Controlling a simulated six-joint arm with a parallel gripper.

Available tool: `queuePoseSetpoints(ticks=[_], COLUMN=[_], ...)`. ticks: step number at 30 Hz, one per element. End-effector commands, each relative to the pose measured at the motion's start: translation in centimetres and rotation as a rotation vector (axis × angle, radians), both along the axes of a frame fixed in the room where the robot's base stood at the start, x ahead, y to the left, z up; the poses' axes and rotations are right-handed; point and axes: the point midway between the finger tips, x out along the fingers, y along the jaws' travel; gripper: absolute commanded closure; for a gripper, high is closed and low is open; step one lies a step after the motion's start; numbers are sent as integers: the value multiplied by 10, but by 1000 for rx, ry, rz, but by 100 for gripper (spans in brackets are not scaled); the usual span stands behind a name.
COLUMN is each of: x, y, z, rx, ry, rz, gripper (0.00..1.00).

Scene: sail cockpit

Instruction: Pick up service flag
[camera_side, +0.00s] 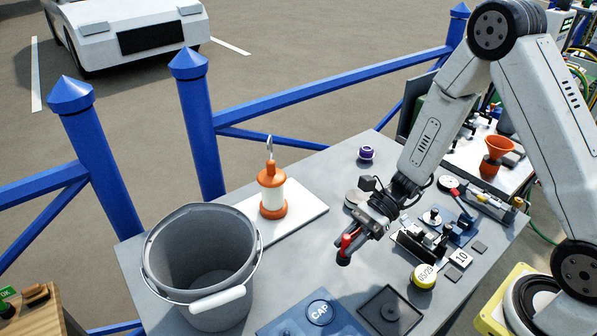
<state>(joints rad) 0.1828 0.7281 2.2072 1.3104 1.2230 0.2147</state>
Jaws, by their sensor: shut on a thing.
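My gripper (352,240) points down and to the left above the grey table, right of the picture's middle. It is shut on a small red piece (346,241), which looks to be the service flag. The fingers cover much of it, so its full shape is hidden. A dark tip shows just below the red. I cannot tell from this view whether it touches the table top.
A grey bucket (165,262) stands at the table's left, beside an orange and white lantern (272,193) on a white board (305,212). Small fittings crowd the right.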

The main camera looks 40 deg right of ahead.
Motion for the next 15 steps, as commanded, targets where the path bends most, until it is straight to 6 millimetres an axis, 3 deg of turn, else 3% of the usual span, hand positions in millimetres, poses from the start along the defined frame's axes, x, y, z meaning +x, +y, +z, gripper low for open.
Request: queuePoseSetpoints(ticks=[6,15], x=[0,0], y=[0,0], z=[18,24], rx=[1,1], ry=[0,0], rz=[0,1], gripper=[100,100])
